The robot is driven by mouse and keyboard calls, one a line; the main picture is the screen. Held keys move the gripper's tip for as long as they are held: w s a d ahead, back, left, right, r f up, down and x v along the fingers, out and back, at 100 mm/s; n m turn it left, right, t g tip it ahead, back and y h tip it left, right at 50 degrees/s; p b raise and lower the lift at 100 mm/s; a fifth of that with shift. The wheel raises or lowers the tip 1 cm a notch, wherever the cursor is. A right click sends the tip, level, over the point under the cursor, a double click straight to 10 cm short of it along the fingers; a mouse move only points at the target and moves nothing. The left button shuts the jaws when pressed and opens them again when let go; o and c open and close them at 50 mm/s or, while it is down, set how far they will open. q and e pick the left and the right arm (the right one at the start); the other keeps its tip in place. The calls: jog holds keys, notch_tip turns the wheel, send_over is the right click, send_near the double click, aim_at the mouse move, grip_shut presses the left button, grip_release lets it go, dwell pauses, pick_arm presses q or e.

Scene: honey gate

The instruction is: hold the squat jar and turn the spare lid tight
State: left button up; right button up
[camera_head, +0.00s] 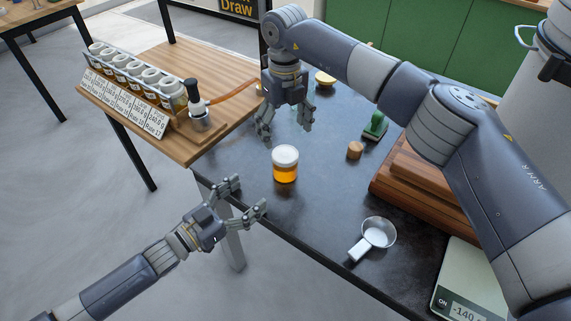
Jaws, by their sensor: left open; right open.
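A squat jar (285,173) of amber honey stands upright on the dark tabletop (325,205), near its left edge. A white lid (285,155) sits on top of the jar; I cannot tell how tight it is. My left gripper (250,195) is open and empty, to the lower left of the jar and apart from it, by the table's edge. My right gripper (285,133) is open and empty, above and behind the jar, with its fingers pointing down. I cannot tell whether the white lid is the spare one.
A wooden table (215,135) at the left holds a rack of small jars (135,72), label cards and a dark-handled tool (197,105). Right of the jar are a cork (355,150), a green stamp (375,126), a metal scoop (378,233), wooden boards (420,190) and a scale (460,285).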

aim_at(275, 174)
pick_arm(q)
jog(key=shift+o, duration=0.5)
dwell(0.8)
jog(key=x, duration=1)
jog(key=shift+w+d, duration=0.25)
jog(key=shift+d, duration=0.05)
jog(key=c, duration=0.8)
jog(key=c, duration=0.3)
jog(key=shift+o, duration=0.2)
jog(key=c, duration=0.6)
